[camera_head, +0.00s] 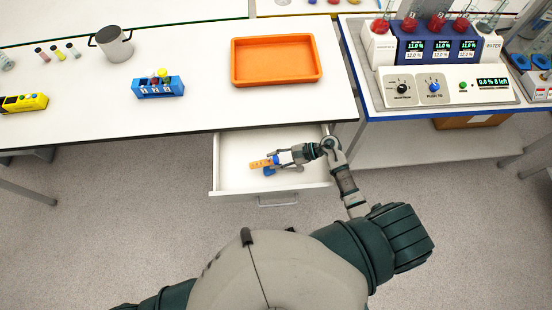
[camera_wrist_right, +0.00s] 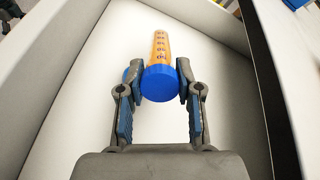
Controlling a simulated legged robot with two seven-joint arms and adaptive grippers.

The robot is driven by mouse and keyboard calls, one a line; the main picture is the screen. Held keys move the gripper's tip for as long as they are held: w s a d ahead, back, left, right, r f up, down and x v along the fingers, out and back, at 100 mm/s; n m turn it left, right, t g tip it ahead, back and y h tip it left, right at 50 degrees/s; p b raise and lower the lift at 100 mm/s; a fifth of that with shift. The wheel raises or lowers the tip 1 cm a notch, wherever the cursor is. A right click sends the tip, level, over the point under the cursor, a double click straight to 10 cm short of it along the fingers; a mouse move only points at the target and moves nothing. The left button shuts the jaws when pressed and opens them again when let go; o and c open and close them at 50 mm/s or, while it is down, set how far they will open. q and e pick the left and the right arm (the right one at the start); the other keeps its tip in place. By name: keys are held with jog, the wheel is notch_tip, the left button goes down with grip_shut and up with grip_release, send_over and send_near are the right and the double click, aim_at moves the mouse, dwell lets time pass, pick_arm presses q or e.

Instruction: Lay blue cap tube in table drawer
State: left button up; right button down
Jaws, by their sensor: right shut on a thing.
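The blue cap tube has an orange body and a blue cap. It shows in the head view (camera_head: 261,163) and in the right wrist view (camera_wrist_right: 160,80). My right gripper (camera_head: 284,160) is shut on it near the cap, with the blue finger pads on both sides of the cap in the wrist view (camera_wrist_right: 160,88). The tube is within the open white table drawer (camera_head: 232,182). I cannot tell whether the tube touches the drawer floor. My left gripper is out of view.
The drawer's walls surround my right gripper.

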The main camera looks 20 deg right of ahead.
jog(key=c, duration=0.9)
grip_release()
jog(key=shift+a, duration=0.1)
jog(key=shift+o, duration=1)
jog(key=shift+a, duration=0.2)
jog(key=v, duration=1.2)
